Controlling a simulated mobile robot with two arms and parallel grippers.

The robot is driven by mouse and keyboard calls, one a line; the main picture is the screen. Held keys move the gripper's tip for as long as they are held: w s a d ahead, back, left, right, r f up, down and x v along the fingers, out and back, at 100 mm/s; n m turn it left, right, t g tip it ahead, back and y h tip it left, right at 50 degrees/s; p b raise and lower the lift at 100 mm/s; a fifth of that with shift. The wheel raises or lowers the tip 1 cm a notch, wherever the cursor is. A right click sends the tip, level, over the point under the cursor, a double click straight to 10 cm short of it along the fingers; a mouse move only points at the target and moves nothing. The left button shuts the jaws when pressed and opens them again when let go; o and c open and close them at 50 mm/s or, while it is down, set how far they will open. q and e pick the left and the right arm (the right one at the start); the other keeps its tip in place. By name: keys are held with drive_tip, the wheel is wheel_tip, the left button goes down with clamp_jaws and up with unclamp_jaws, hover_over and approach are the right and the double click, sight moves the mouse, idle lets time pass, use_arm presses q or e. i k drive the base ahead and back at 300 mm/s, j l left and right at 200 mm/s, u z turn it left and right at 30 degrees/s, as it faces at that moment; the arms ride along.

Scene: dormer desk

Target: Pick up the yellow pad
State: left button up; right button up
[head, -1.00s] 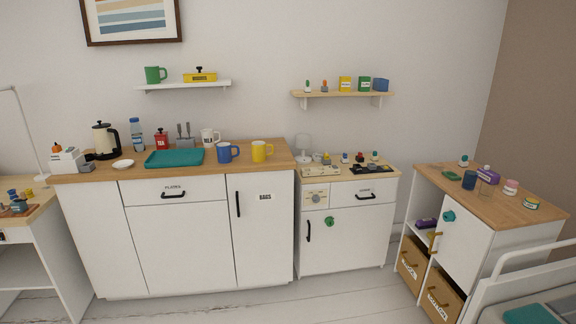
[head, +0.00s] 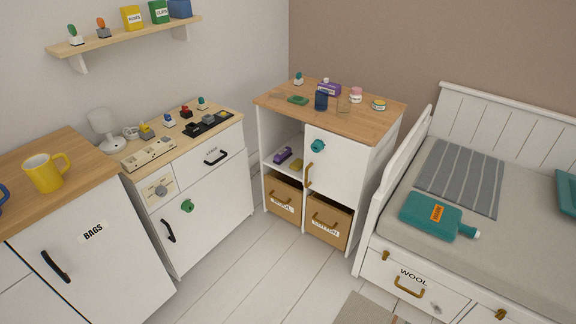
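A small yellow item (head: 297,164), which looks like the yellow pad, lies on the open shelf of the wooden-topped cabinet (head: 365,123). It is to the right of a purple item (head: 282,155), beside the cabinet's white door. It is too small to make out in detail. Neither of my grippers shows in the head view.
Wool and cotton drawers (head: 326,223) sit below the shelf. The cabinet door (head: 334,165) has a teal knob. A bed (head: 400,225) with a teal hot-water bottle (head: 432,217) stands at the right. The white plank floor (head: 255,280) in front is clear.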

sight(296, 164)
drive_tip(key=i+j+z, duration=0.1)
drive_tip(key=j+z, duration=0.15)
drive_tip(key=j, duration=0.2)
drive_tip(key=z, duration=2.7)
drive_tip(key=u, duration=2.6)
drive_tip(key=i+u, duration=0.1)
drive_tip(key=i+z, duration=0.25)
drive_tip(key=i, duration=0.2)
drive_tip(key=i+j+z, duration=0.3)
drive_tip(key=i, duration=0.15)
drive_tip(key=i+j+z, duration=0.25)
drive_tip(key=i, duration=0.2)
drive_tip(key=i+l, duration=0.05)
